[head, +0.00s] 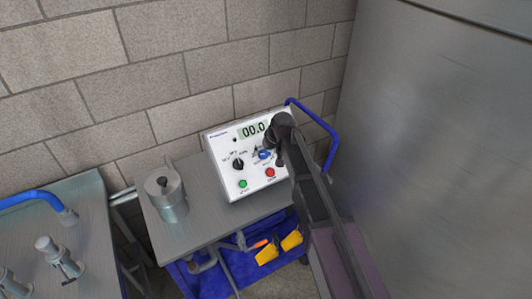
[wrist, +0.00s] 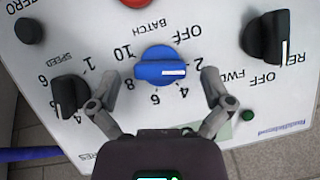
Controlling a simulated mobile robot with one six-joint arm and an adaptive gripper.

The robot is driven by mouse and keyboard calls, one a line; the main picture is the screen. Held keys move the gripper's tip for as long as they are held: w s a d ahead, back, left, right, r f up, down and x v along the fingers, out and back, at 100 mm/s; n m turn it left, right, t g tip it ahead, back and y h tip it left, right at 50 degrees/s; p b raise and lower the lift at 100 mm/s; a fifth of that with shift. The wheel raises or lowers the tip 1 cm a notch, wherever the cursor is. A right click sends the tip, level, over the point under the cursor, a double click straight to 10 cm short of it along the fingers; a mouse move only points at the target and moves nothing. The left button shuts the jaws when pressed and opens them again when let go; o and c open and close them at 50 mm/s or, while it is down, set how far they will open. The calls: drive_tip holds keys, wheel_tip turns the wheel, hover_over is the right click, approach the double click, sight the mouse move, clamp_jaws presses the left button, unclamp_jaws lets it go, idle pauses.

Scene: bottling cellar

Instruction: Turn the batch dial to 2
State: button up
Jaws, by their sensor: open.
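The batch dial is a blue knob (wrist: 157,66) with a white pointer line, on the white control panel (head: 222,160). In the wrist view its pointer runs to the right, close to the 2 mark. The dial also shows in the head view as a small blue spot (head: 264,155). My gripper (wrist: 158,75) is open, with one finger on each side of the dial and a visible gap to it on both sides. In the head view my gripper (head: 279,140) is in front of the panel's right part and hides some of it.
A black speed knob (wrist: 67,96) and a black FWD/OFF/REV knob (wrist: 265,37) flank the dial. A red button (head: 270,172) and a green button (head: 243,184) sit low on the panel. A metal canister (head: 168,197) stands left; a steel tank (head: 435,120) rises right.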

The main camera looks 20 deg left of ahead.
drive_tip(key=shift+s+n+t+h, duration=0.15)
drive_tip(key=shift+n+t+h, duration=0.2)
drive_tip(key=shift+n, duration=0.65)
drive_tip(key=shift+p+v, duration=0.95)
drive_tip(key=p+v, duration=1.1)
drive_tip(key=v, duration=0.1)
drive_tip(key=s+d+f+m+h+b, duration=0.1)
drive_tip(key=d+f+b, duration=0.3)
drive_tip(key=d, duration=0.4)
drive_tip(key=s+d+f+m+g+b, duration=0.1)
drive_tip(key=s+d+f+m+b, duration=0.1)
drive_tip(key=d, duration=0.7)
drive_tip(key=s+d+f+m+h+b, duration=0.1)
drive_tip(key=s+d+f+m+b, duration=0.1)
drive_tip(key=d+f+b, duration=0.5)
drive_tip(key=shift+d+f+m+h, duration=0.4)
drive_tip(key=shift+d+f, duration=0.15)
drive_tip(key=shift+d, duration=0.55)
drive_tip(key=shift+s, duration=0.1)
